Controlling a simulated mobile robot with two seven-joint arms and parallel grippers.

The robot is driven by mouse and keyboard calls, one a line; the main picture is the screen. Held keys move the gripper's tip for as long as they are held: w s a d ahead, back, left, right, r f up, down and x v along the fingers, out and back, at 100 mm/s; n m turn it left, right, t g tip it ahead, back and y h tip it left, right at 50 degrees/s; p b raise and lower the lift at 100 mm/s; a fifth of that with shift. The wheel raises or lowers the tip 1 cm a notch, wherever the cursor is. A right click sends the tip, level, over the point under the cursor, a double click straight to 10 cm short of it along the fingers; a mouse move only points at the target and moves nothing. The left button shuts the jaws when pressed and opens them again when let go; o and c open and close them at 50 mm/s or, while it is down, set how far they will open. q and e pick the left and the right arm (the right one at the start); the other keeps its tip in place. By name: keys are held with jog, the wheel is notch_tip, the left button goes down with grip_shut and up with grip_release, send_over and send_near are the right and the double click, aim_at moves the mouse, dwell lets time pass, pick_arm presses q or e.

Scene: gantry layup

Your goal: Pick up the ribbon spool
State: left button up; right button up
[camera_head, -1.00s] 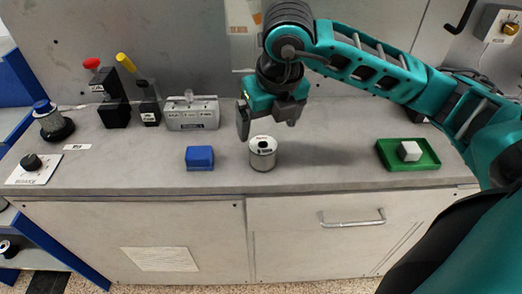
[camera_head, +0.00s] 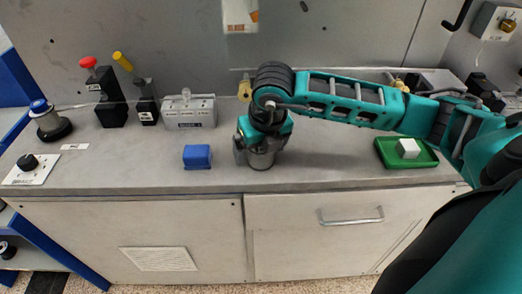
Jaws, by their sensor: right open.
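The ribbon spool (camera_head: 262,161) is a silver-grey cylinder standing upright on the grey counter, right of the blue block. My right gripper (camera_head: 259,152) has come down over it, pointing downward. Its fingers are open around the spool's upper part, one finger showing at the left side. The gripper body hides the spool's top, and I cannot tell whether the fingers touch it. My left gripper is not in view.
A blue block (camera_head: 197,157) sits just left of the spool. A grey box (camera_head: 190,112) and red- and yellow-topped levers stand behind left. Counter between spool and tray is clear.

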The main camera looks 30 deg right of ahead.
jog(key=shift+c, duration=0.4)
jog(key=c, duration=1.2)
jog(key=shift+c, duration=0.5)
jog(key=shift+r, duration=0.15)
